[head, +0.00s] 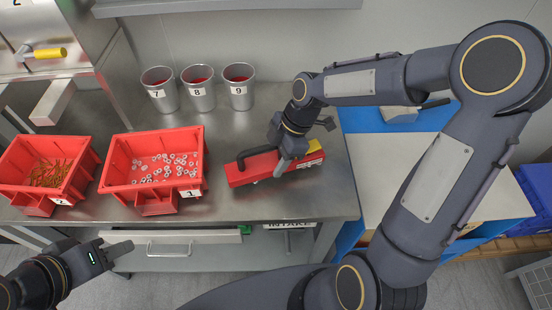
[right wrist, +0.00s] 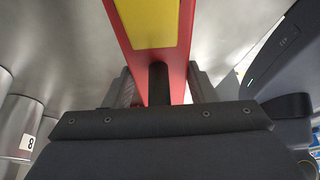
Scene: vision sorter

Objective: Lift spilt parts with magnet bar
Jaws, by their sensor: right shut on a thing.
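The magnet bar (head: 238,176) is a red bar with a black handle and a yellow patch at its right end. In the head view it is at the bench's right part, low over or on the steel top; I cannot tell if it touches. My right gripper (head: 286,162) is shut on it from above. The right wrist view shows its red body and yellow patch (right wrist: 152,22) beyond the fingers, with a dark post between them. Small pale parts seem to show at the bar's lower edge. My left gripper (head: 118,250) is empty with fingers apart, in front of the bench.
A red bin (head: 158,202) marked 1 holds several pale ring-like parts. Another red bin (head: 38,201) marked 2 holds brass-coloured pins. Steel cups 7 (head: 161,98), 8 (head: 201,98) and 9 (head: 241,98) stand behind. A drawer (head: 175,250) is below the bench.

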